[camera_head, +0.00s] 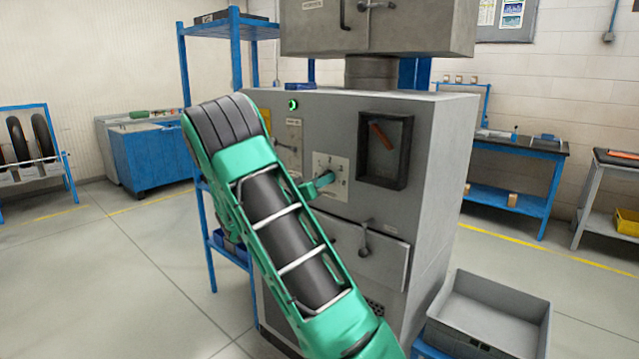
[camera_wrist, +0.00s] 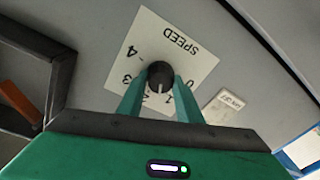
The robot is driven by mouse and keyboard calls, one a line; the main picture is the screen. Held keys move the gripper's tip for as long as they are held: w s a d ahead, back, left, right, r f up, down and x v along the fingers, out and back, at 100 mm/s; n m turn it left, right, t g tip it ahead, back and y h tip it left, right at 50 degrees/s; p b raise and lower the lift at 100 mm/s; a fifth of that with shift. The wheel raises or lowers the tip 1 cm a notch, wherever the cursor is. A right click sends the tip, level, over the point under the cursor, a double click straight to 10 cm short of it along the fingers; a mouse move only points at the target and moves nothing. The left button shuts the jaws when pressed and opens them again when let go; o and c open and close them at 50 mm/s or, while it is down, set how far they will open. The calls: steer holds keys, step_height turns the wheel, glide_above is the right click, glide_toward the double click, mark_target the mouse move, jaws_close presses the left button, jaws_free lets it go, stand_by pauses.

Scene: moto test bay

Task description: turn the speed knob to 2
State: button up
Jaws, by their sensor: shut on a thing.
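The speed knob (camera_wrist: 160,72) is a small dark round knob on a white plate (camera_wrist: 185,47) marked SPEED, with numbers from 0 to 4 around it, seen upside down in the wrist view. Its white pointer line points down in that view, close to the 1, with the 2 just left of it. My gripper (camera_wrist: 161,80) is shut on the knob, one green finger on each side. In the head view my gripper (camera_head: 325,179) is at the white plate (camera_head: 329,165) on the grey machine's front and hides the knob.
The grey machine (camera_head: 455,150) has a dark-framed window (camera_head: 409,150) with a red needle, right of the plate. A lever (camera_head: 365,240) sticks out below. A lit green button (camera_head: 292,104) is at upper left. A grey bin (camera_head: 535,315) stands at lower right.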

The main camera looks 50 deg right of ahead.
steer(key=shift+w+a+f+m, duration=0.1)
steer(key=shift+f+m, duration=0.05)
steer(key=shift+m, duration=1.05)
steer(key=shift+w+a+f+m, duration=0.1)
steer(key=shift+f+m, duration=0.05)
steer(key=shift+m, duration=1.05)
steer(key=o, duration=1)
steer(key=shift+w, duration=0.1)
steer(key=shift+o, duration=0.2)
steer(key=shift+d+r+g, duration=0.1)
steer(key=shift+g, duration=0.2)
steer(key=s+a+f, duration=0.1)
steer(key=a, duration=0.9)
steer(key=shift+s+a, duration=0.35)
